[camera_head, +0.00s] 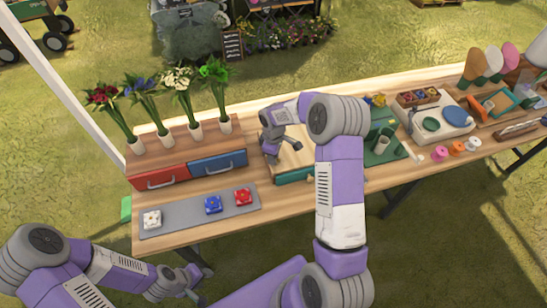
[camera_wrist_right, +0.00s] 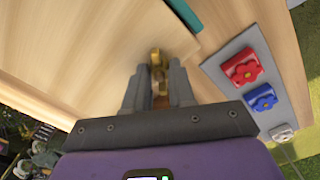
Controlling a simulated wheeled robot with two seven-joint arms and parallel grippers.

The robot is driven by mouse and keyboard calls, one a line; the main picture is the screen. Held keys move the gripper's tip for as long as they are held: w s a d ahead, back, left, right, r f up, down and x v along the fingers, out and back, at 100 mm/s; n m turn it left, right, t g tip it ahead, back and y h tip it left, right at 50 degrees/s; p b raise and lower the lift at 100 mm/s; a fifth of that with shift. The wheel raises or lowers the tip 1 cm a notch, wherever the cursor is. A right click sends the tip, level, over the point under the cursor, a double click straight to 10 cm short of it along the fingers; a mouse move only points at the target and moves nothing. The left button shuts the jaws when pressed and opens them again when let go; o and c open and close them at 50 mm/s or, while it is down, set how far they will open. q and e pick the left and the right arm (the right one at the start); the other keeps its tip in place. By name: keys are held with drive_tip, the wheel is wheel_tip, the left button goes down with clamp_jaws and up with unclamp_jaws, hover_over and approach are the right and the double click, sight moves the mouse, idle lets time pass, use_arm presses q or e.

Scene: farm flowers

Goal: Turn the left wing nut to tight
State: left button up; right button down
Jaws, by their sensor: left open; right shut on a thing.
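A brass-coloured wing nut (camera_wrist_right: 155,58) stands between the fingers of my right gripper (camera_wrist_right: 157,78) in the right wrist view. The gripper is shut on it, and the fingers hide part of it. In the head view my right gripper (camera_head: 284,143) is over a pale wooden board with a green edge (camera_head: 293,177), behind my right arm. The wing nut itself is hidden there, and its tightness cannot be told. My left gripper (camera_head: 191,280) is open and empty, low at the left, off the table's front edge.
A wooden drawer unit with a red drawer (camera_head: 160,178) and a blue drawer (camera_head: 218,163) stands left of the board, with flower bunches on top. A grey mat (camera_head: 182,213) holds white, blue and red blocks. A green tray (camera_head: 385,153) is to the right.

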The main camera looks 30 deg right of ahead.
drive_tip(key=m+b, duration=0.1)
drive_tip(key=m, duration=0.2)
drive_tip(key=shift+w+r, duration=0.1)
drive_tip(key=m, duration=0.3)
drive_tip(key=shift+m+b, duration=0.3)
drive_tip(key=shift+b, duration=0.05)
drive_tip(key=m, duration=0.5)
drive_tip(key=shift+w+r, duration=0.1)
drive_tip(key=shift+r, duration=0.05)
drive_tip(key=m, duration=0.5)
drive_tip(key=shift+r+m, duration=0.1)
drive_tip(key=shift+m, duration=0.3)
drive_tip(key=m+p, duration=0.1)
drive_tip(key=m, duration=0.1)
drive_tip(key=shift+m, duration=0.4)
drive_tip(key=m+p, duration=0.1)
drive_tip(key=m, duration=0.2)
drive_tip(key=shift+m, duration=0.3)
drive_tip(key=m+p, duration=0.2)
drive_tip(key=m, duration=0.3)
drive_tip(key=shift+p, duration=0.35)
drive_tip(key=m+p, duration=0.3)
drive_tip(key=m, duration=0.3)
drive_tip(key=shift+m, duration=0.4)
drive_tip(key=m+p, duration=0.3)
drive_tip(key=m, duration=0.3)
drive_tip(key=m+p, duration=0.1)
drive_tip(key=m, duration=0.4)
drive_tip(key=shift+d+m+p, duration=0.1)
drive_tip(key=shift+m+p, duration=0.2)
